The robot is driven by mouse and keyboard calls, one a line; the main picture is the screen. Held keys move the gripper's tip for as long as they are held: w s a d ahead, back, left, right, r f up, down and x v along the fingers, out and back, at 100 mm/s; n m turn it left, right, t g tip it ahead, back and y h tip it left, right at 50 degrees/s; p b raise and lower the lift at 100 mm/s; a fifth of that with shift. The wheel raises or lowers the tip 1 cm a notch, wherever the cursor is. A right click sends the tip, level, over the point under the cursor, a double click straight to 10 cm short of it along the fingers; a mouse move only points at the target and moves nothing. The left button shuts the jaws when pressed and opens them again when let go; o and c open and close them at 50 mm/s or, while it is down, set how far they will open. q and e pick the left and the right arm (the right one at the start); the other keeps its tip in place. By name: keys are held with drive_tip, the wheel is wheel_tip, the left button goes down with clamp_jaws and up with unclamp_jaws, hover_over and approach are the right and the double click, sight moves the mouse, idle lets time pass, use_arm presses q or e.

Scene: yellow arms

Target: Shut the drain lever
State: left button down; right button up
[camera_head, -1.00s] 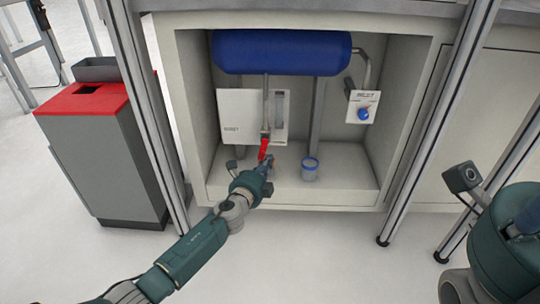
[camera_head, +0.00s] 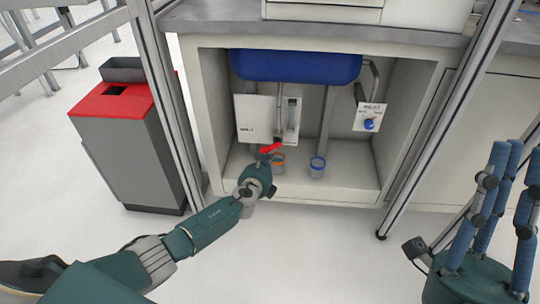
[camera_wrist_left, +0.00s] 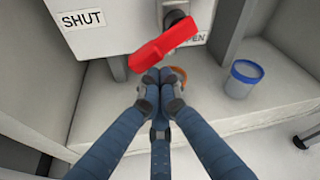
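The red drain lever (camera_head: 270,148) sits on a dark pivot below the blue tank, and it also shows close up in the left wrist view (camera_wrist_left: 163,45). It lies slanted, its lower end to the left. A SHUT label (camera_wrist_left: 82,18) is left of it; a partly hidden label ending in "EN" (camera_wrist_left: 197,38) is right. My left gripper (camera_wrist_left: 160,78) has its blue fingers together, just below the lever, with nothing visible between them. Whether they touch the lever is unclear. My right gripper (camera_head: 508,190) stands at the right with fingers apart, empty.
The blue tank (camera_head: 295,66) hangs in the open cabinet. A blue-rimmed cup (camera_head: 317,167) and an orange-rimmed cup (camera_head: 278,162) stand on its floor. Metal posts (camera_head: 163,100) flank the cabinet. A red-topped bin (camera_head: 112,100) stands left.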

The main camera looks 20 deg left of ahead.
drive_tip(key=w+a+f+g+h+p, duration=0.1)
drive_tip(key=w+f+g+h+p, duration=0.1)
drive_tip(key=w+f+g, duration=0.55)
drive_tip(key=w+f+g+h+p, duration=0.2)
drive_tip(key=w+f+g, duration=0.15)
drive_tip(key=f, duration=0.65)
use_arm(q)
drive_tip(key=shift+s+a+r+m+g+y+p, duration=0.15)
drive_tip(key=shift+a+r+m+y+p, duration=0.15)
drive_tip(key=shift+a+r+m+y, duration=0.35)
drive_tip(key=shift+s+a+r+m+g+y+p, duration=0.15)
drive_tip(key=shift+a+r+m+p, duration=0.2)
drive_tip(key=shift+m, duration=0.6)
use_arm(e)
wheel_tip(320, 180, down, 9)
drive_tip(key=d+g+h, duration=0.1)
drive_tip(key=g, duration=0.3)
drive_tip(key=shift+s+d, duration=0.3)
drive_tip(key=shift+s, duration=0.15)
use_arm(q)
drive_tip(key=shift+d, duration=0.1)
